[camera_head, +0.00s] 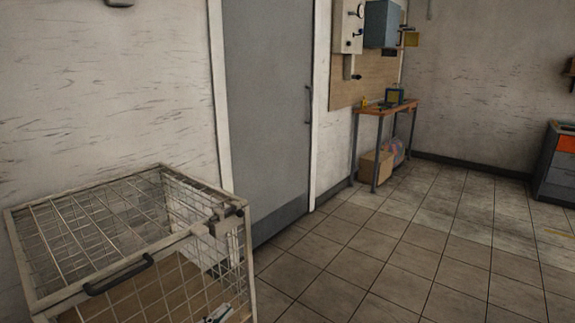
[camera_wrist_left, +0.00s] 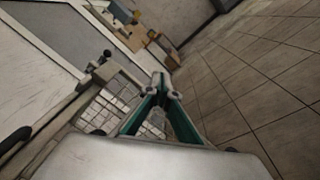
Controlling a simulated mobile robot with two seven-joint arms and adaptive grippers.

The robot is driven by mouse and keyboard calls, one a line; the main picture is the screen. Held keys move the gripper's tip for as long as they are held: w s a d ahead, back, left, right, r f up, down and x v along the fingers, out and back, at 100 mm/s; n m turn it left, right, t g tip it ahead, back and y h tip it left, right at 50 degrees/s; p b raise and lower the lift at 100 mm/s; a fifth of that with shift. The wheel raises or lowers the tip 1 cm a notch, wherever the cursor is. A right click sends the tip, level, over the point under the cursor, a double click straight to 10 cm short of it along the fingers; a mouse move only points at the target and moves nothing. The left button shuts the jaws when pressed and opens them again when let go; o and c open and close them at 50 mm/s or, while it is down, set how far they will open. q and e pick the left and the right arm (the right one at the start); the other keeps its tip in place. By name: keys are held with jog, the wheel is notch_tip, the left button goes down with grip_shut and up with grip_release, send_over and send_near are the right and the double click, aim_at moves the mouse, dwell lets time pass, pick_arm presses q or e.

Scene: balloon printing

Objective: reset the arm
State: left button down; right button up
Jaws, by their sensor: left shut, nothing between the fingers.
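My left gripper (camera_wrist_left: 161,85) is shut and empty in the left wrist view, its green-sided fingers meeting at the tips. In the head view only a small part of the left gripper (camera_head: 218,314) shows at the bottom edge, in front of the wire cage (camera_head: 247,262). The cage has a pale frame, a mesh lid, a dark handle (camera_head: 118,275) and a latch (camera_head: 226,217) at its corner. In the left wrist view the cage's mesh lies just left of the fingers; I cannot tell whether they touch it. My right gripper is not in view.
A grey door (camera_head: 265,110) stands behind the cage. A small workbench (camera_head: 398,107) with a box (camera_head: 376,166) under it is farther back by the wall. A grey cabinet (camera_head: 556,180) is at the right edge. The tiled floor (camera_head: 400,260) between is clear.

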pick_arm(q)
jog(key=s+a+f+m+g+y+p, duration=0.2)
jog(key=s+f+m+y, duration=0.1)
jog(key=s+f+m, duration=0.6)
jog(key=s+a+f+m+g+y+p, duration=0.2)
jog(key=s+f+m+g+y, duration=0.1)
jog(key=s+f+m, duration=0.6)
jog(key=s+m+y, duration=0.1)
jog(key=s+m, duration=0.3)
jog(key=s, duration=0.4)
jog(key=shift+f+m, duration=0.35)
jog(key=shift+m, duration=0.05)
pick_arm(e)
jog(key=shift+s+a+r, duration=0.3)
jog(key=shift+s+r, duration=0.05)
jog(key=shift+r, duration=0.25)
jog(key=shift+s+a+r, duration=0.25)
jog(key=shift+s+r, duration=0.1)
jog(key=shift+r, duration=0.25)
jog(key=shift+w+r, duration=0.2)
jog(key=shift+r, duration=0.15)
